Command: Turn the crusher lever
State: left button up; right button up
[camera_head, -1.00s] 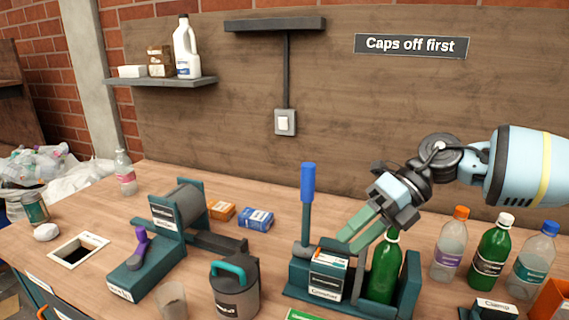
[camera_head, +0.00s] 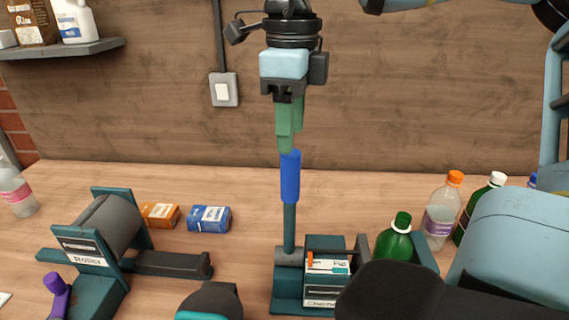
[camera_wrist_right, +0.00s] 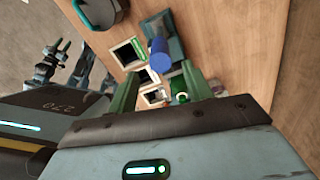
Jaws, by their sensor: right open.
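The crusher (camera_head: 288,300) stands on the table at centre right in the head view. Its lever (camera_head: 290,178) points straight up, with a blue handle on a dark teal rod. A green bottle (camera_head: 394,245) with a green cap sits in the crusher. My right gripper (camera_head: 287,146) is directly above the lever, fingers pointing down, with the tips at the top of the handle. In the right wrist view its green fingers are apart and empty, and the blue handle (camera_wrist_right: 158,52) shows beyond the gap between them. My left gripper is not seen.
The roller device (camera_head: 105,228) is at left. An orange box (camera_head: 160,214) and a blue box (camera_head: 209,219) lie behind it. A clear bottle (camera_head: 441,215) with an orange cap stands at right, and my arm covers much of the lower right. The table behind the lever is clear.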

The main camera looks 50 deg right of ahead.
aim_at(289, 168)
notch_tip(289, 168, down, 8)
jog(key=shift+w+r, duration=0.15)
dwell(0.3)
grip_shut()
